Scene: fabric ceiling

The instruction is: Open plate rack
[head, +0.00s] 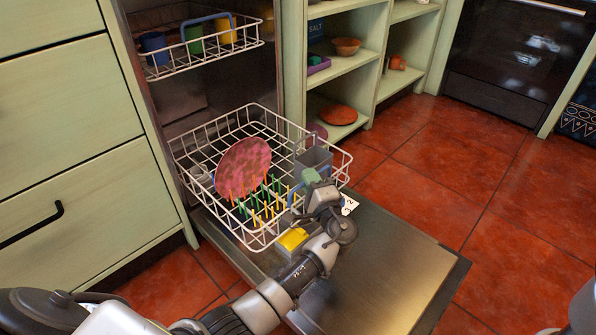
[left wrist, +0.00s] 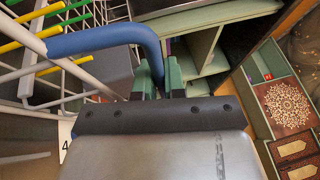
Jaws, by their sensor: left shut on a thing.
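The plate rack (head: 262,237) is the lower white wire basket of the dishwasher. It is out over the lowered door and holds a pink-red plate (head: 243,167) upright and rows of coloured pegs. Its blue handle (head: 295,191) is at the front; it also shows in the left wrist view (left wrist: 95,38). My left gripper (head: 314,178) is shut on the blue handle, with its green fingers on either side of the handle's end in the left wrist view (left wrist: 162,78). The fingers hide part of the handle. My right gripper is not in view.
The dishwasher door (head: 390,275) lies open under the rack. The upper rack (head: 205,57) holds several cups. Green drawers (head: 70,120) stand at the left and open shelves (head: 345,70) at the right. The red tile floor (head: 440,170) at right is clear.

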